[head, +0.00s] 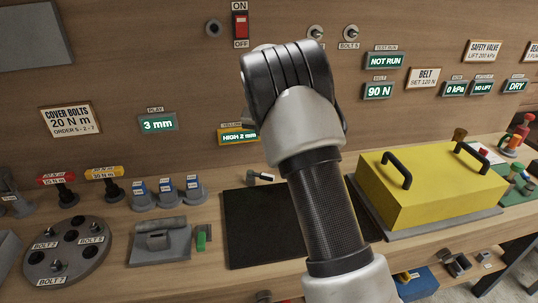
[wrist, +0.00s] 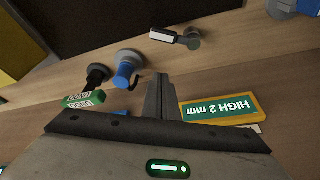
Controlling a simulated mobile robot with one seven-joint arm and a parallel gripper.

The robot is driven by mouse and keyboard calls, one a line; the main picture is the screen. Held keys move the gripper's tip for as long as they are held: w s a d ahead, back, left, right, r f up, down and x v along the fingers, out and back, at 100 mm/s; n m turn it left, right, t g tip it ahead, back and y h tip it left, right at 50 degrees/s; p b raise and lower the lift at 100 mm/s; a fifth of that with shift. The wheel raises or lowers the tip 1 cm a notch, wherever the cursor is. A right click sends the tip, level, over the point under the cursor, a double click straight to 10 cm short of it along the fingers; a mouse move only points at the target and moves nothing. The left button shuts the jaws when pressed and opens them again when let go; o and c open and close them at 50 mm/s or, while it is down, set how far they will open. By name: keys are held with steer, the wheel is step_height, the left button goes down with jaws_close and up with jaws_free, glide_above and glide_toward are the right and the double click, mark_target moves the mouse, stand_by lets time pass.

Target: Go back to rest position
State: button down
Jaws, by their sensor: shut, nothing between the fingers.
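My gripper shows in the wrist view (wrist: 160,92), with its fingers together and nothing between them. It points toward the wooden wall and bench, beside the yellow-framed "HIGH 2 mm" display (wrist: 222,108). I cannot tell whether it touches anything. In the head view my raised arm fills the middle and hides the fingers. The same display (head: 238,135) is partly covered there by my arm.
A black mat (head: 250,225) lies on the bench below my arm, left of a yellow cover (head: 430,190) with black handles. A grey bolt plate (head: 68,250) and blue-labelled sockets (head: 166,193) stand left. A red switch (head: 241,25) is on the wall.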

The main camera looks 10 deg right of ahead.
steer(key=shift+v, duration=1)
steer(key=s+r+n+t+y+p, duration=0.15)
steer(key=s+r+p, duration=0.25)
steer(key=s+r, duration=1.55)
steer(key=s+r+n+p, duration=0.1)
steer(key=s+p, duration=0.1)
steer(key=s, duration=0.9)
steer(key=s+a+r+n+p, duration=0.1)
steer(key=s+n+p, duration=0.1)
steer(key=s, duration=0.9)
steer(key=shift+r+t, duration=0.35)
steer(key=shift+n, duration=0.25)
